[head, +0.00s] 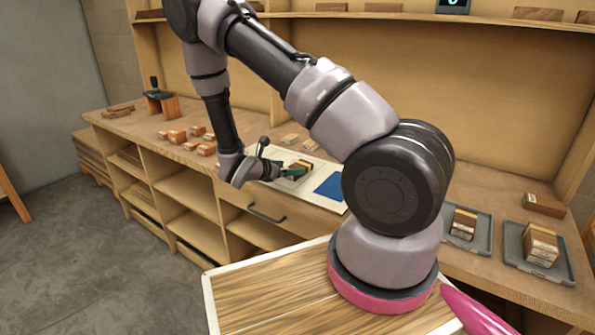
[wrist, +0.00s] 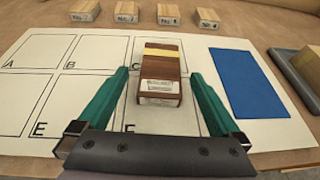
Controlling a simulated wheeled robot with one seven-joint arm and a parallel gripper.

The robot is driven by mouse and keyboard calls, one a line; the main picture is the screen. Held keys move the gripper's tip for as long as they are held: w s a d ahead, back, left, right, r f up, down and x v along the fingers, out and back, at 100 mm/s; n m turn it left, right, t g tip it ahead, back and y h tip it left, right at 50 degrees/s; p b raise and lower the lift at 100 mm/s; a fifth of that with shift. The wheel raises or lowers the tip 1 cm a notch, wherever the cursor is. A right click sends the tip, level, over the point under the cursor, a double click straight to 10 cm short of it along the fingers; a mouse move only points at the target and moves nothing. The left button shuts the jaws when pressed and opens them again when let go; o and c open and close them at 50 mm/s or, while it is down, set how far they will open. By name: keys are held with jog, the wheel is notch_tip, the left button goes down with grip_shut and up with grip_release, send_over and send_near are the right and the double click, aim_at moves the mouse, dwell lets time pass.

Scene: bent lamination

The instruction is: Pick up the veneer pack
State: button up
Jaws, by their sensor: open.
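A veneer pack (wrist: 162,72), brown layers with a pale yellow band and a white label on its near end, lies on a white lettered sheet (wrist: 35,148). It covers parts of the cells in the column under the letter C. My gripper (wrist: 160,80) is open, its green fingers on either side of the pack, with a visible gap on each side. In the head view the pack (head: 301,165) sits at the end of my gripper (head: 288,173), partly hidden by it.
A blue rectangle (wrist: 247,83) lies on the sheet to the right. Small labelled blocks (wrist: 126,12) line the bench behind. Grey trays (head: 481,238) with layered blocks (head: 541,245) stand at right. A shelf (head: 480,19) runs above the bench.

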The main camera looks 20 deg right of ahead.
aim_at(297, 166)
jog(key=shift+x, duration=2.8)
jog(key=c, duration=1.4)
